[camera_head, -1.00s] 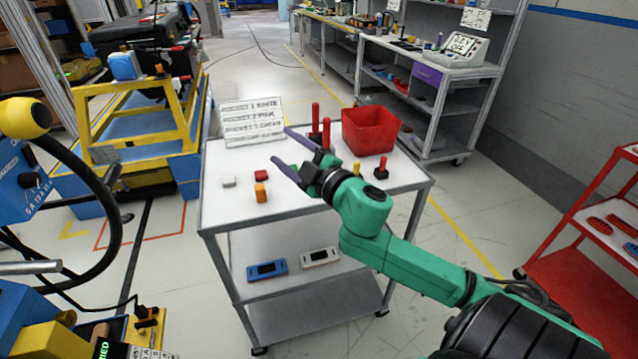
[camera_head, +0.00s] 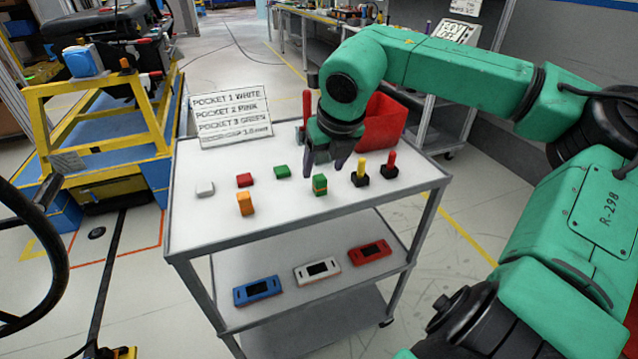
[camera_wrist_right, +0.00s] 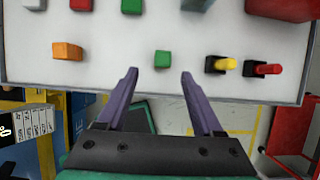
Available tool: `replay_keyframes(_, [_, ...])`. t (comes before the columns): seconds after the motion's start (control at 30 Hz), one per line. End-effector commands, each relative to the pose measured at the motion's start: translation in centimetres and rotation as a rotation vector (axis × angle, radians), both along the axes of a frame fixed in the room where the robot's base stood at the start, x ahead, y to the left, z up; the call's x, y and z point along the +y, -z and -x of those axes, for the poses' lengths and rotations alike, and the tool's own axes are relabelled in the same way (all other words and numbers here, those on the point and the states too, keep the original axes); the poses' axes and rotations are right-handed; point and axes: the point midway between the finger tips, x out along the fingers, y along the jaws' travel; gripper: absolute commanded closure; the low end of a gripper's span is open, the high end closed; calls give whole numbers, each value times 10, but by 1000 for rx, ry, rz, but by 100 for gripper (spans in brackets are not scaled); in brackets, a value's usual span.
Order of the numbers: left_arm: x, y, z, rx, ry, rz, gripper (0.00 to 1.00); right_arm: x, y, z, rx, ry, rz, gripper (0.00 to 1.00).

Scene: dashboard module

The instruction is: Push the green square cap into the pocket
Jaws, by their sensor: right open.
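A low green square piece (camera_head: 282,172) lies on the white cart top (camera_head: 200,232), in a row with a white piece (camera_head: 205,189) and a red piece (camera_head: 244,180). A taller green block (camera_head: 320,186) with an orange band stands closer to the front edge. I cannot tell which green piece is the cap, and no pocket is clearly visible. My right gripper (camera_head: 322,166) is open and empty, pointing down just behind the taller block. In the right wrist view that block (camera_wrist_right: 162,59) appears just beyond the gap between the fingertips (camera_wrist_right: 158,74). My left gripper is not in view.
An orange block (camera_head: 245,204), a yellow-topped peg (camera_head: 360,172) and a red-topped peg (camera_head: 390,165) stand near the front. A red bin (camera_head: 384,120) and a pocket sign (camera_head: 231,117) are behind. Blue, white and red modules (camera_head: 317,270) lie on the lower shelf.

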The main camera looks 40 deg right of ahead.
Motion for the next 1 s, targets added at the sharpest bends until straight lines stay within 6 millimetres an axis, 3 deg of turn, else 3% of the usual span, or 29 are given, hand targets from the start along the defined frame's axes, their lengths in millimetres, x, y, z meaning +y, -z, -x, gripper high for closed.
replay_keyframes(0.4, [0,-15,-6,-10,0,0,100,-15,61,-27,5,-1,-1,32])
replay_keyframes(0.67, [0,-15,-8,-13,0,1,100,-16,69,-31,0,-1,-2,32])
replay_keyframes(0.7, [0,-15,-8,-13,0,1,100,-16,69,-31,0,-2,-3,40])
replay_keyframes(0.87, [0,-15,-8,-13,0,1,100,-16,69,-31,0,-2,-3,100])
replay_keyframes(1.0, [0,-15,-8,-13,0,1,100,-16,69,-31,0,-2,-3,100])
